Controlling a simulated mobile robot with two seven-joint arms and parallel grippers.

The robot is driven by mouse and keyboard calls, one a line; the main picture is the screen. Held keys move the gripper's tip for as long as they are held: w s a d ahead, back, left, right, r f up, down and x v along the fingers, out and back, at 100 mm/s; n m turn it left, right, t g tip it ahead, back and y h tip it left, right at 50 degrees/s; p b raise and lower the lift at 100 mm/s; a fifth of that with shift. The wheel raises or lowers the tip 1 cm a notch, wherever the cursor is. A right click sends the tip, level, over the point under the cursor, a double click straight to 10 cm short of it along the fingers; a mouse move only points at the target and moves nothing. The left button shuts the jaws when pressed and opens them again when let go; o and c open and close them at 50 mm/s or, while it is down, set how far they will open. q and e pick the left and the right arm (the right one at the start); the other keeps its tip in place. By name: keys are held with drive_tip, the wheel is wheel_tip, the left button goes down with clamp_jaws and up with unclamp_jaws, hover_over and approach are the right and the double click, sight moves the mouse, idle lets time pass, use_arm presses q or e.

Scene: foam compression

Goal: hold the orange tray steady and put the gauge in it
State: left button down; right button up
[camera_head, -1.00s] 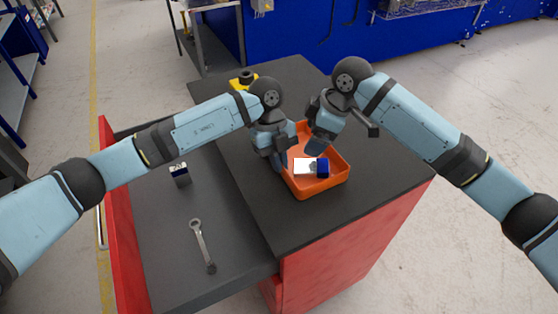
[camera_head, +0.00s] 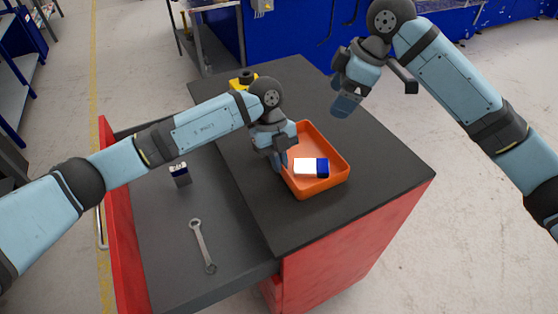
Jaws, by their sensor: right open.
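The orange tray (camera_head: 322,188) sits on the dark top of the red cabinet. A white and blue block, which looks like the gauge (camera_head: 308,167), lies inside the tray near its front. My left gripper (camera_head: 280,163) is at the tray's left wall, pointing down; its fingertips are partly hidden, so I cannot tell whether it grips the wall. My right gripper (camera_head: 345,105) is open and empty, raised beyond the tray's far right side and apart from it.
An open drawer (camera_head: 160,235) on the left holds a wrench (camera_head: 202,246) and a small dark and white block (camera_head: 179,174). A yellow and black item (camera_head: 243,80) stands at the back of the dark top (camera_head: 350,210). The top is clear right of the tray.

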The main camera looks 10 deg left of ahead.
use_arm(q)
drive_tip(key=c, duration=1.2)
unclamp_jaws()
drive_tip(key=shift+c, duration=0.2)
drive_tip(key=v, duration=1.2)
